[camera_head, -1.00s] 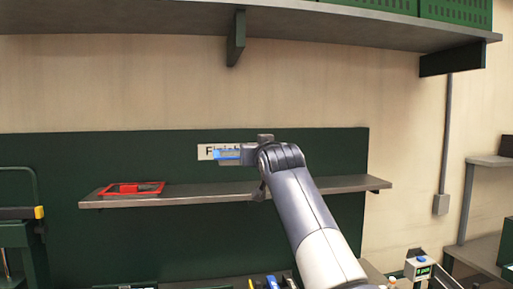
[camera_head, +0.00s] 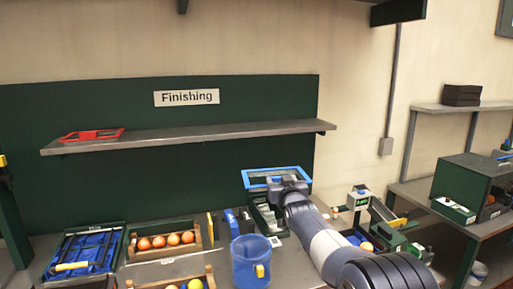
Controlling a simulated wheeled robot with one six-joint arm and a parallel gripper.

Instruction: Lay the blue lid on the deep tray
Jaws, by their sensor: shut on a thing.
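The blue lid (camera_head: 247,181) is a blue rectangular frame with a see-through middle. My gripper (camera_head: 284,182) is shut on its near side and holds it roughly level above the bench, below the wall shelf. A dark green tray (camera_head: 258,222) with pale things in it stands on the bench below the lid, partly hidden by my arm. Another dark green tray (camera_head: 122,236), with a blue lining and a yellow-handled tool, is at the left. I cannot tell for sure which is the deep tray.
A red lid (camera_head: 91,135) lies on the wall shelf (camera_head: 190,136) under the "Finishing" sign. A wooden crate of oranges (camera_head: 134,252) and a blue tub (camera_head: 250,263) stand on the bench. A small device (camera_head: 358,197) is right of my arm.

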